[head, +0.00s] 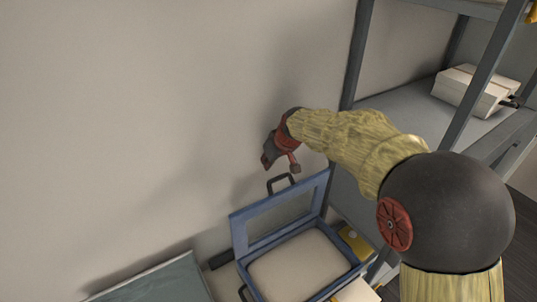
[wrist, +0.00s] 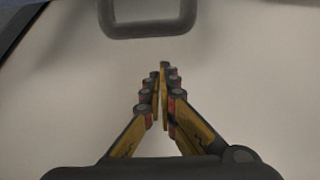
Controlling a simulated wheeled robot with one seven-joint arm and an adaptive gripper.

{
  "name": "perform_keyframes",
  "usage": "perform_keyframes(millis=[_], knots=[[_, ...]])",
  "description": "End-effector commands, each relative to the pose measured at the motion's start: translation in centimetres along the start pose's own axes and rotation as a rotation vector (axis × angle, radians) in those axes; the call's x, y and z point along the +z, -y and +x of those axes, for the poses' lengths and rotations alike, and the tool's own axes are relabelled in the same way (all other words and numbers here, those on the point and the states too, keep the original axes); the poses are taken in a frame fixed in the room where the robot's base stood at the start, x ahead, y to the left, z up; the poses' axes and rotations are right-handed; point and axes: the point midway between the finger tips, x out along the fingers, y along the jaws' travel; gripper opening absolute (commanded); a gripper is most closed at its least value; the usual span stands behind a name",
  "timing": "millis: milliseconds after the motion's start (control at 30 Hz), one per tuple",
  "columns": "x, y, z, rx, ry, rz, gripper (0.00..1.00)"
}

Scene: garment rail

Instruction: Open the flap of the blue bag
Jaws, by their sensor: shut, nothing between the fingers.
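The blue bag (head: 250,281) stands low in the head view, with a pale interior showing. Its flap (head: 238,229), a blue frame around a greyish panel, is raised and leans up at the far side of the opening. A dark handle (head: 281,180) sits on the flap's top edge. My gripper (head: 281,165) is just above this handle and looks apart from it. In the wrist view, the fingers of my gripper (wrist: 165,70) are together and empty. A dark handle loop (wrist: 150,30) lies beyond their tips, with a strip of blue at the top left corner.
A grey metal shelf rack (head: 358,50) stands right of the bag and holds a white box (head: 470,88). A yellow object (head: 355,242) is beside the bag. A greenish panel (head: 160,284) is at lower left. The wall (head: 130,120) is close behind; open space lies left of my gripper.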

Motion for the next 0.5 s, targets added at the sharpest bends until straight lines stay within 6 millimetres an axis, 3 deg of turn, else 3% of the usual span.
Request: perform_keyframes(millis=[233, 500], knots=[[2.1, -0.1, -1.0, 0.001, -0.001, 0.001, 0.0], [2.5, 0.0, -1.0, 0.001, 0.0, 0.0, 0.0]])
